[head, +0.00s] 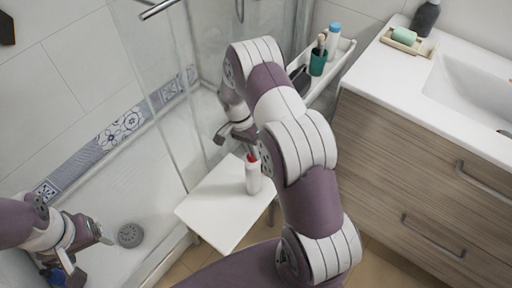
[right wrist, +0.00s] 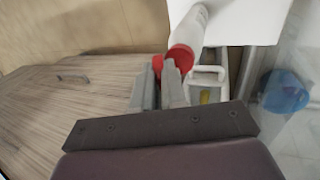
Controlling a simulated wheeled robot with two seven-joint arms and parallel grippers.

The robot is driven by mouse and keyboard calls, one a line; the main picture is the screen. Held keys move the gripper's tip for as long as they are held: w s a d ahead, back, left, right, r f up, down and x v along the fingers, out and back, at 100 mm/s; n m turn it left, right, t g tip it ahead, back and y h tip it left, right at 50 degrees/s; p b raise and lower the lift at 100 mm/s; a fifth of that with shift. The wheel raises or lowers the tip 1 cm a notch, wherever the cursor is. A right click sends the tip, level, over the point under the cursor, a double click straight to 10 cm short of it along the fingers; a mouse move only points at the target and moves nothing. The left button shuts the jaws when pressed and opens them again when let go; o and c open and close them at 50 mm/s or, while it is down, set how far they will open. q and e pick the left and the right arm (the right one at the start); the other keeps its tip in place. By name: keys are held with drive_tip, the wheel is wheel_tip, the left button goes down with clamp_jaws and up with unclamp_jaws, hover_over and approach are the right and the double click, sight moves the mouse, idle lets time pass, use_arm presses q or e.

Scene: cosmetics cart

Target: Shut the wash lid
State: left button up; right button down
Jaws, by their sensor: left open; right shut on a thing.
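The wash bottle (head: 253,178) is white with a red lid (head: 252,157) and stands upright on a white stool (head: 215,212). In the right wrist view the bottle (right wrist: 189,27) shows at the top, with the red lid (right wrist: 182,57) at my fingertips. My right gripper (right wrist: 160,82) is shut on the red lid, its two grey fingers close together. In the head view my right gripper (head: 243,140) is partly hidden by my arm, beside the bottle's top. The lid's exact angle is unclear. My left gripper (head: 102,237) is open and empty at the lower left, well away from the bottle.
A white rack (head: 342,56) at the back holds a teal cup (head: 318,62) and a blue-capped bottle (head: 332,40). The wooden vanity (head: 400,165) stands at right, glass shower panels (head: 160,90) at left. A round drain (head: 130,235) lies in the shower floor. The stool's front is clear.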

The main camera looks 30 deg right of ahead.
drive_tip(key=shift+w+a+f+g, duration=0.1)
drive_tip(key=shift+g, duration=0.3)
drive_tip(key=c, duration=1.2)
unclamp_jaws()
drive_tip(key=shift+o, duration=0.2)
drive_tip(key=shift+w+r+p, duration=0.15)
drive_tip(key=shift+r+p, duration=0.25)
drive_tip(key=shift+p, duration=0.15)
drive_tip(key=p+v, duration=0.6)
drive_tip(key=p, duration=0.4)
drive_tip(key=shift+w+r+p, duration=0.2)
drive_tip(key=shift+r+p, duration=0.05)
drive_tip(key=shift+p, duration=0.15)
